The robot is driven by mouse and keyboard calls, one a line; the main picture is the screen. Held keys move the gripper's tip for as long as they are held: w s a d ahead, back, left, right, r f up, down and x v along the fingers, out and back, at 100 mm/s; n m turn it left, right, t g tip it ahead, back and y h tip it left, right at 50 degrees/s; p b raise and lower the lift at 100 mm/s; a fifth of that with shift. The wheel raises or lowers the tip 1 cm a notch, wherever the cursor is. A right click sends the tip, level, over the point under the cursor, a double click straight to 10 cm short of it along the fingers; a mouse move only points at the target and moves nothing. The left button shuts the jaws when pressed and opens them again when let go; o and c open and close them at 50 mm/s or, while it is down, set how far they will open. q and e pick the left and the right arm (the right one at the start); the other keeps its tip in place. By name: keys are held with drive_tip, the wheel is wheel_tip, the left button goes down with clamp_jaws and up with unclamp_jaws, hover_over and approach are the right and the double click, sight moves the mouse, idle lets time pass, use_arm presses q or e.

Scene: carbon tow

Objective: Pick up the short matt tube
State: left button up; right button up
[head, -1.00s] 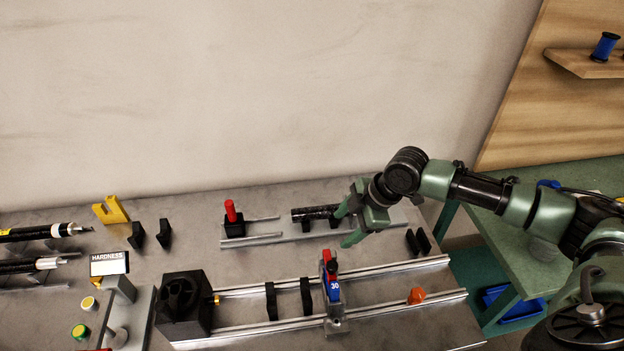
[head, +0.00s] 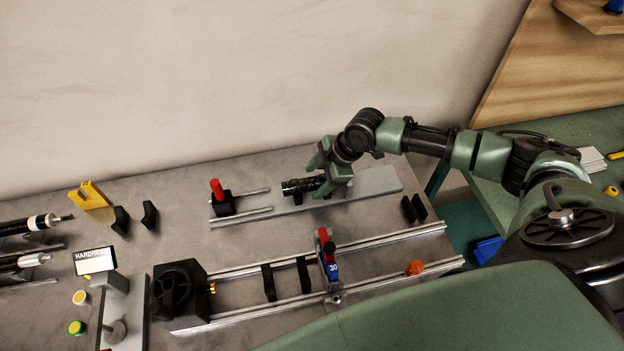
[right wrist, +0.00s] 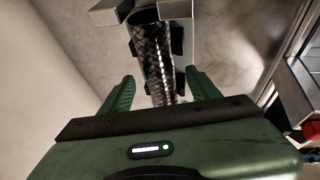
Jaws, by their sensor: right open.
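A short dark tube (head: 298,186) lies on small black supports on a grey plate (head: 365,189) near the back of the bench. In the right wrist view the tube (right wrist: 152,50) shows a woven pattern with a bright streak of light along it. My right gripper (head: 320,177) is open at the tube's right end. In the wrist view the tube runs between the two green fingers (right wrist: 160,82), with a gap on each side. The tube's near end is hidden behind the gripper body. My left gripper is not in view.
A black block with a red knob (head: 217,190) stands left of the tube. In front are twin rails (head: 400,240) with a red and blue clamp (head: 327,255) and a black chuck (head: 180,290). Longer black tubes (head: 20,225) lie far left. Two black pieces (head: 413,208) stand to the right.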

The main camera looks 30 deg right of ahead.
drive_tip(key=shift+w+a+f, duration=0.15)
drive_tip(key=shift+f, duration=0.3)
clamp_jaws()
